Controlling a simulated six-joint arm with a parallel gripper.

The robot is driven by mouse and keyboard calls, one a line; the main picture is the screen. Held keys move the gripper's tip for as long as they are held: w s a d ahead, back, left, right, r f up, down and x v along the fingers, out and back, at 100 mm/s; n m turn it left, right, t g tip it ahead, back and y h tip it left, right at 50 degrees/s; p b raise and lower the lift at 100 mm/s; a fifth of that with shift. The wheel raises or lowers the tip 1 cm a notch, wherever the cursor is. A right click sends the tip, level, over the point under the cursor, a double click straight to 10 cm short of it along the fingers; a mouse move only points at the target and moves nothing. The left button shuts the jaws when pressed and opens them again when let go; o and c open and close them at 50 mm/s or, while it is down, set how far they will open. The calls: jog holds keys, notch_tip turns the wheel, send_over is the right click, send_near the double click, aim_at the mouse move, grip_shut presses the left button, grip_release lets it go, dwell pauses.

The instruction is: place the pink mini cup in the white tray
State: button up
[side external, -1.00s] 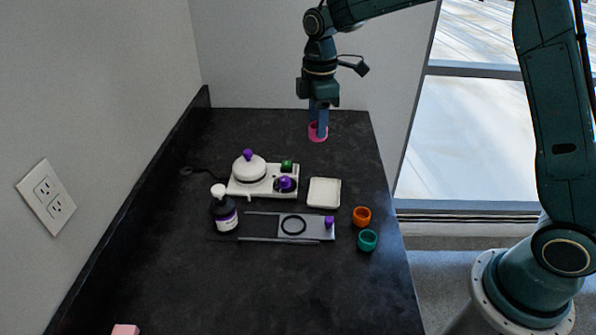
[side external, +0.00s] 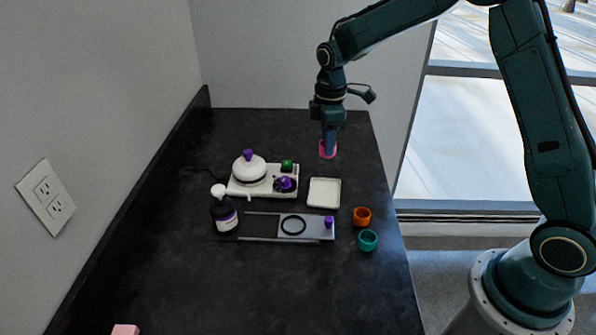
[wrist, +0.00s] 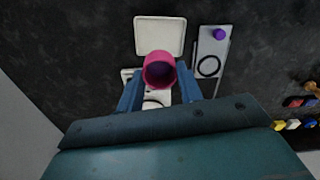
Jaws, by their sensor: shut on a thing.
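The pink mini cup (side external: 328,150) is held in my gripper (side external: 329,140) above the far part of the dark counter, behind the white tray (side external: 324,200). In the wrist view the pink cup (wrist: 159,69) sits between the two blue fingers of my gripper (wrist: 160,85), with its opening facing the camera. The cup overlaps the near edge of the square, shallow white tray (wrist: 141,36) in that view. The tray looks empty. How high the cup is above the counter is hard to tell.
A white hot-plate device with a round white lidded pot (side external: 249,168) stands left of the tray. A grey plate with a ring (side external: 305,232) lies in front.

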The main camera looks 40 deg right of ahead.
notch_tip(320, 180, down, 9)
dwell(0.3)
jog(key=shift+f, duration=0.15)
jog(key=shift+f, duration=2)
jog(key=shift+f, duration=0.1)
jog(key=o, duration=1)
jog(key=shift+o, duration=0.2)
notch_tip(320, 180, up, 12)
jog(key=shift+r, duration=0.1)
